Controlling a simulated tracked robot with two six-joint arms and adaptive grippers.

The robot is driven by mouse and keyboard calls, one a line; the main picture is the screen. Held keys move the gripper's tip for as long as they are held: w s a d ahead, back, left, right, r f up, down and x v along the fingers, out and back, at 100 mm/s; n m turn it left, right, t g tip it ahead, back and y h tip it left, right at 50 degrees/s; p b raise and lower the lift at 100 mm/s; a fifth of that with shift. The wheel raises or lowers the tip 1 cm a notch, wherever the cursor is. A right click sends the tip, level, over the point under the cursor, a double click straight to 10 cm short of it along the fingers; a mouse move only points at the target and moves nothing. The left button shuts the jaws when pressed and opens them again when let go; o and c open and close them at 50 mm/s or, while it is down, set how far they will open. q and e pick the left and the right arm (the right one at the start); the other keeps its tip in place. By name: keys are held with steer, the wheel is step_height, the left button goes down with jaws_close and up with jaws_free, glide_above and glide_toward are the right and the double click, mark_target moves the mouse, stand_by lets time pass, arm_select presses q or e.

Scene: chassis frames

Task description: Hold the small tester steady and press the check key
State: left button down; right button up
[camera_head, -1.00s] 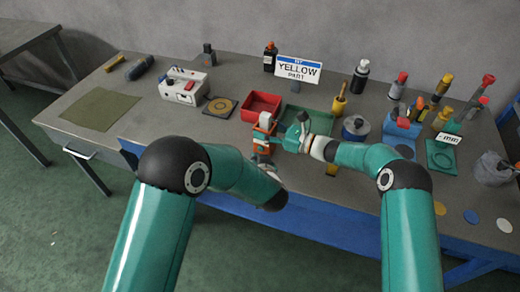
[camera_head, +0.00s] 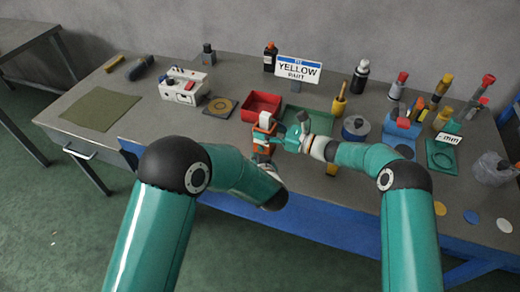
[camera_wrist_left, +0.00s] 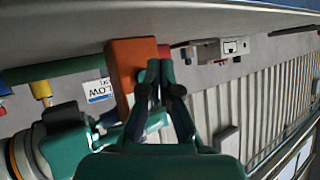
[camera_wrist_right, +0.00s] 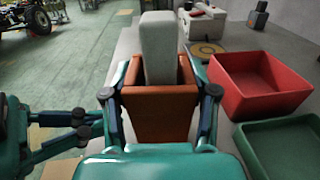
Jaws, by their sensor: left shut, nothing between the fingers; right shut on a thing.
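The small tester (camera_head: 264,126), an orange block with a pale grey upper part, is upright above the table's front edge. My right gripper (camera_head: 288,138) is shut on its orange body from the right; the right wrist view shows a finger on each side of the orange body (camera_wrist_right: 160,110). My left gripper (camera_head: 262,152) is shut and empty, just below and beside the tester. In the left wrist view its closed fingertips (camera_wrist_left: 160,66) are beside the orange body (camera_wrist_left: 128,62); I cannot tell whether they touch. I cannot make out the check key.
A red bin (camera_head: 262,100) and a green tray (camera_head: 318,120) stand behind the tester. A white box with a red part (camera_head: 184,88) and a dark pad with a tan ring (camera_head: 220,106) are to the left. Bottles and tools crowd the right.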

arm_select(q)
steer(key=shift+w+d+r, duration=0.1)
steer(key=shift+w+d, duration=0.25)
steer(key=shift+w, duration=0.5)
stand_by(1.3)
steer(key=shift+s, duration=0.1)
steer(key=shift+s+a, duration=0.35)
steer(key=shift+s, duration=0.45)
steer(key=s, duration=0.1)
steer(key=s+a, duration=0.1)
steer(key=s, duration=0.1)
steer(key=s+a, duration=0.1)
steer(key=shift+s, duration=0.3)
stand_by(0.6)
arm_select(e)
steer(key=o, duration=1.4)
